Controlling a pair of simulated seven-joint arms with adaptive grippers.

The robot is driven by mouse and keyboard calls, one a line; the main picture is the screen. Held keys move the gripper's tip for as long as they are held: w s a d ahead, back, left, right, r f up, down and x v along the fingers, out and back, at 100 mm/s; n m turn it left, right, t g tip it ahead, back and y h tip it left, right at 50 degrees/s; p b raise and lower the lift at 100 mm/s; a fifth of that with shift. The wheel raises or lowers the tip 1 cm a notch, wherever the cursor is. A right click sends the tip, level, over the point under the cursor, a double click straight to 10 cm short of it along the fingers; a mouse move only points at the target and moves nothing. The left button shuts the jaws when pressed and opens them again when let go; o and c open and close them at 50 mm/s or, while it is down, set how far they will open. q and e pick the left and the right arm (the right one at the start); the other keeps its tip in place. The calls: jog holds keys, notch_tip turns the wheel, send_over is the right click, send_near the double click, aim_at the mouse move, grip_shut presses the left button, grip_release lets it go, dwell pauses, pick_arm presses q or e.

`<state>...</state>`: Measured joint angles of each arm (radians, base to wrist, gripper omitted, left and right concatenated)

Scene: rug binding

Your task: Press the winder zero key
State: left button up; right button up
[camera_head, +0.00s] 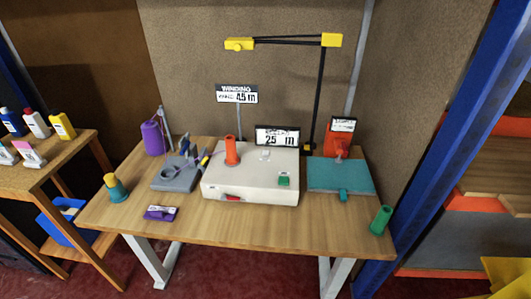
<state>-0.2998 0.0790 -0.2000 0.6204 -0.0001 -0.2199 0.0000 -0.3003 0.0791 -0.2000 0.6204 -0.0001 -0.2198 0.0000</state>
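The white box-shaped machine (250,187), which looks like the winder, stands in the middle of the wooden table. A display (278,137) at its back reads about 2.5 m; the decimal point is hard to make out. A green key (284,181) sits on its top at the front right. A small pale part (265,154) lies on top below the display. A red switch-like part (231,197) is on the front. An orange spool (232,151) stands on top at the left. I cannot read which part is the zero key. Neither gripper is in view.
A sign (237,94) behind reads "WINDING" and about 4.5 m. A black lamp arm (320,90) rises behind the machine. A grey device (178,174) and purple cone (153,138) stand left; a teal plate (341,175) and green cylinder (381,219) right. The table (270,225) front is mostly clear.

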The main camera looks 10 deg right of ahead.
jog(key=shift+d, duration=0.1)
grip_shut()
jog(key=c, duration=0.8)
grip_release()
